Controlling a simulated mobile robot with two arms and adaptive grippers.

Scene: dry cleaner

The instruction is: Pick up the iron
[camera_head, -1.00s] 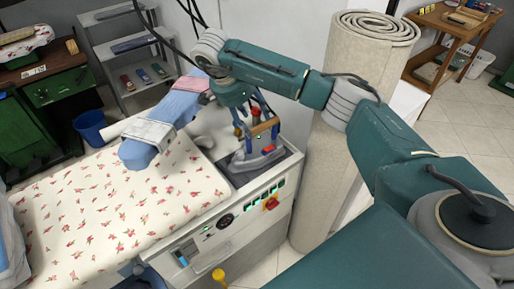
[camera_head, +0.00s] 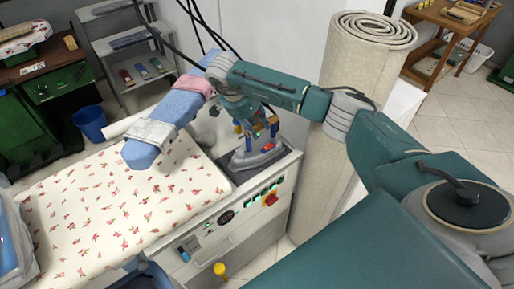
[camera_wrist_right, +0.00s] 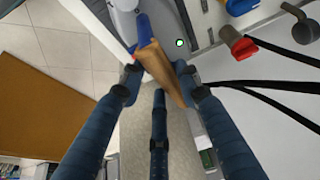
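My right gripper (camera_head: 247,129) is over the iron, pointing down. In the wrist view its fingertips (camera_wrist_right: 158,76) are on both sides of the handle, with a small gap at the right one, so it looks open around the handle. The third finger lies below the handle. My arm and fingers partly hide the handle in the head view. My left gripper is not in view.
A flowered ironing board (camera_head: 115,205) lies left of the iron, with a blue sleeve board (camera_head: 143,152) above it. A control panel (camera_head: 228,217) faces front. A rolled carpet (camera_head: 340,75) stands close on the right. Black cables hang behind the arm.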

